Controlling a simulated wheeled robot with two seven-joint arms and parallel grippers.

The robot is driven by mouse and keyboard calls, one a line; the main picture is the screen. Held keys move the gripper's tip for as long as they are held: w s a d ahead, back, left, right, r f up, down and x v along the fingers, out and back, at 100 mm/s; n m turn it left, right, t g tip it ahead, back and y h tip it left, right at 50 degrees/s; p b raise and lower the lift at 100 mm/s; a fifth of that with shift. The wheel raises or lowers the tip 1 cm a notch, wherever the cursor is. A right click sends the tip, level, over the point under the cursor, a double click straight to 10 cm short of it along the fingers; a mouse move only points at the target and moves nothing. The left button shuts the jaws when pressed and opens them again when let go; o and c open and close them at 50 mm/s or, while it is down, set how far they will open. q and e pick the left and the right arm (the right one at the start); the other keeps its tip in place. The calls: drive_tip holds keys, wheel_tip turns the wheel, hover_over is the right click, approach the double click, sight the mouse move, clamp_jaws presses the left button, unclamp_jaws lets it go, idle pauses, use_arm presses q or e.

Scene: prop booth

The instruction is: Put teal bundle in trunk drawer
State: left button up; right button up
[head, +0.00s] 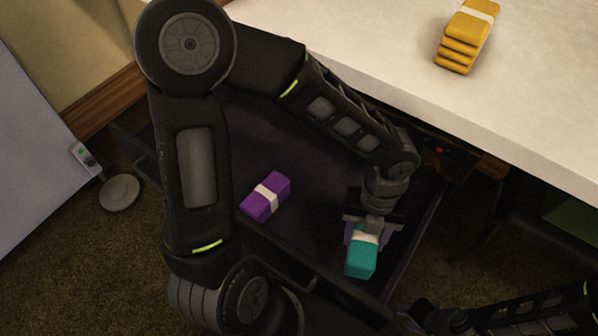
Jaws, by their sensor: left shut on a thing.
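The teal bundle (361,262) has a pale band around it. My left gripper (371,236) is shut on its upper end and holds it over the front right part of the open dark trunk drawer (315,205). I cannot tell whether the bundle touches the drawer floor. My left arm covers the left part of the drawer. My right gripper (424,314) is low at the bottom right, outside the drawer, dark and partly cut off; its jaws cannot be made out.
A purple bundle (266,196) with a pale band lies in the drawer, left of the teal one. A stack of yellow bundles (466,38) stands on the white top (540,100) above. A grey disc (119,193) lies on the carpet at left.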

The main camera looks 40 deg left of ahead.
use_arm(q)
drive_tip(key=b, duration=0.3)
hover_over(308, 232)
drive_tip(key=d, duration=0.5)
wheel_tip(308, 232, down, 5)
drive_tip(key=shift+a+r, duration=0.1)
drive_tip(key=shift+a, duration=0.05)
drive_tip(key=shift+a+f, duration=0.2)
drive_tip(key=shift+a, duration=0.3)
drive_tip(key=a+f+b, duration=0.1)
drive_tip(key=a, duration=0.1)
drive_tip(key=a+f+b, duration=0.1)
drive_tip(key=a+f, duration=0.1)
drive_tip(key=shift+b, duration=0.35)
drive_tip(key=shift+r, duration=0.1)
drive_tip(key=o, duration=1.6)
